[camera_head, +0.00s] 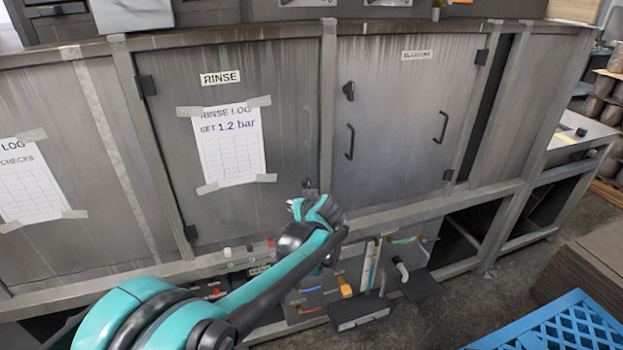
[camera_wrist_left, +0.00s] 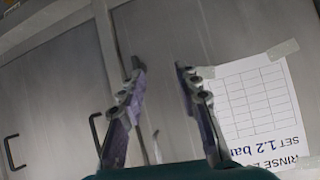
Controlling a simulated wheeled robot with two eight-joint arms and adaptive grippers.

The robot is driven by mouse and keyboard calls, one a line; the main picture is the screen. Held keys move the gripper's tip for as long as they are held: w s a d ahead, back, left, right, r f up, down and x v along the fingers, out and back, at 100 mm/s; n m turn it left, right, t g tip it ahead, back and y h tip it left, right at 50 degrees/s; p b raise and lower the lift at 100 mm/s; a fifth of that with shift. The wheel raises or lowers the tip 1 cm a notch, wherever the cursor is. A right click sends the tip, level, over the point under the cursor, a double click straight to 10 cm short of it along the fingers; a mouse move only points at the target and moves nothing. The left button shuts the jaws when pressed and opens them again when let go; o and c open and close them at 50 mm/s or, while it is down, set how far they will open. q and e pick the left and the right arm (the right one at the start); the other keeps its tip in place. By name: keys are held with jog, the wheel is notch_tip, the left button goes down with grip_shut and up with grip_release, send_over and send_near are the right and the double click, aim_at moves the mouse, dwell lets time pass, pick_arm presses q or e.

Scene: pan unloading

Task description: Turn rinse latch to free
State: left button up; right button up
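The rinse door (camera_head: 285,80) is a grey metal panel with a "RINSE" label (camera_head: 221,77) and a taped rinse log sheet (camera_head: 228,145). A small dark fitting (camera_head: 308,184), possibly the rinse latch, shows at its lower right edge, just above my left wrist; its setting cannot be told. My left gripper (camera_wrist_left: 160,68) is open, with nothing seen held. In the left wrist view, a small pale lever-like piece (camera_wrist_left: 156,134) shows between its fingers, apart from both. In the head view, my own wrist hides the fingers. My right gripper is not in view.
The neighbouring door (camera_head: 400,110) has dark handles (camera_head: 350,142) and a dark knob-like latch (camera_head: 348,90). Below are a pipe (camera_head: 401,270) and an orange-handled fitting (camera_head: 344,287). A blue crate (camera_head: 560,325) sits lower right. A counter (camera_head: 580,132) stands at the far right.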

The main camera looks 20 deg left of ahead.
pick_arm(q)
jog(key=n+t+y+p, duration=0.1)
jog(key=n+t, duration=0.1)
send_near(309, 184)
jog(key=w, duration=0.1)
jog(key=b+x, duration=0.1)
jog(key=x, duration=0.6)
jog(key=shift+a+f+b, duration=0.25)
jog(key=shift+f+b, duration=0.05)
jog(key=shift+b, duration=0.1)
jog(key=shift+w+a+f+y, duration=0.15)
jog(key=shift+w+a+y, duration=0.2)
jog(key=shift+w, duration=0.2)
grip_shut()
